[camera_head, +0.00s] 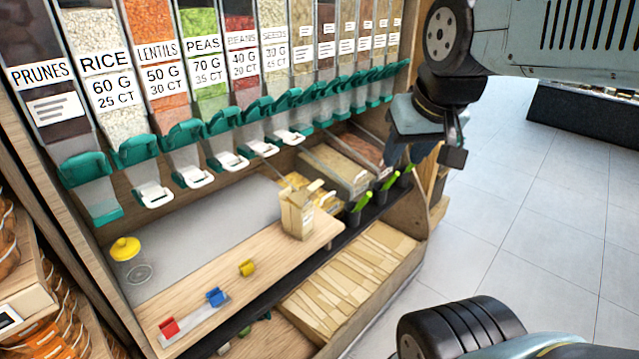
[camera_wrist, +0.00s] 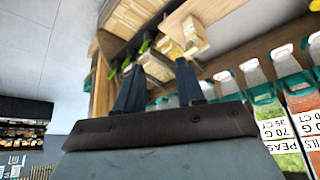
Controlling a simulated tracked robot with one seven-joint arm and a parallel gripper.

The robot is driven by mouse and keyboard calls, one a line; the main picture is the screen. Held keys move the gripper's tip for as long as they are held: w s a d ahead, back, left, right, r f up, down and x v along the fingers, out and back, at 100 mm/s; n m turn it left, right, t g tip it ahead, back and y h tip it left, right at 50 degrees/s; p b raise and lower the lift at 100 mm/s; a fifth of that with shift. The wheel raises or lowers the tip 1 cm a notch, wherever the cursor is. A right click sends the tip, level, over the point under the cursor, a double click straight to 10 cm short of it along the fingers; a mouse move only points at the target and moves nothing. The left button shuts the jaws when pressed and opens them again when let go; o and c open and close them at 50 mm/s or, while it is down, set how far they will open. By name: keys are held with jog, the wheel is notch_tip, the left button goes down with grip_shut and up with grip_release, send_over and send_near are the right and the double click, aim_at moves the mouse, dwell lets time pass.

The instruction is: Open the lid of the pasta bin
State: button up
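The nearer bin (camera_head: 335,172) holds pale yellow contents and the farther bin (camera_head: 364,148) holds reddish-brown contents. Their labels are too small to read, so I cannot tell which is the pasta bin. Both covers look down. My gripper (camera_head: 410,155) hangs to the right of the bins, above the shelf's right end, apart from them. In the wrist view my gripper (camera_wrist: 159,85) has its two dark fingers spread, with nothing held between them.
Green-handled scoops (camera_head: 385,182) stand in dark holders before the bins. Dispensers hang above. Open tiled floor (camera_head: 540,190) lies to the right.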

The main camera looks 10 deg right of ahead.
jog(key=w+m+g, duration=0.1)
jog(key=w+m, duration=0.1)
jog(key=w, duration=1.1)
jog(key=m+g+y, duration=0.1)
jog(key=m+g, duration=0.2)
jog(key=m, duration=0.6)
send_over(328, 196)
jog(key=s+d, duration=0.2)
notch_tip(328, 196, down, 29)
jog(key=f, duration=0.4)
jog(key=w+a+f, duration=0.1)
jog(key=f, duration=0.4)
jog(key=w+a+f, duration=0.1)
jog(key=f, duration=0.3)
jog(key=shift+f, duration=0.3)
grip_shut()
